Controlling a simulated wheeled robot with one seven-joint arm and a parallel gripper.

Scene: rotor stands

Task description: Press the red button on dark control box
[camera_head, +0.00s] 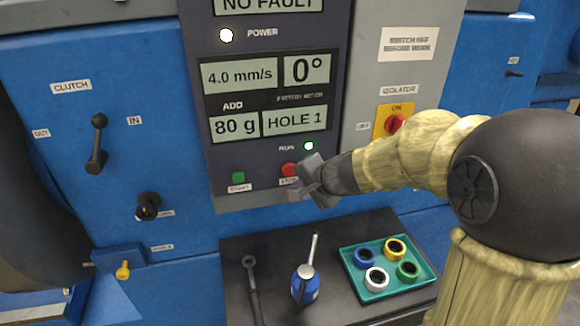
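The dark control box (225,158) is on the blue machine's front, with lit displays and a green RUN lamp (308,146). The red button (289,169) is low on its right side, partly covered by my gripper, with a partly hidden label below it. A green start button (238,177) is to its left. My gripper (298,192) is right in front of the box, just below and right of the red button. I cannot tell whether it touches the button. The fingers are small and overlap, so their opening is unclear. I see nothing held.
Below, a dark shelf (330,236) holds a wrench (252,285), a blue oil can (306,288) and a teal tray (352,268) with several coloured rings. A red isolator switch (394,124) is right of the box, close to my arm. A black clutch lever (97,145) is at left.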

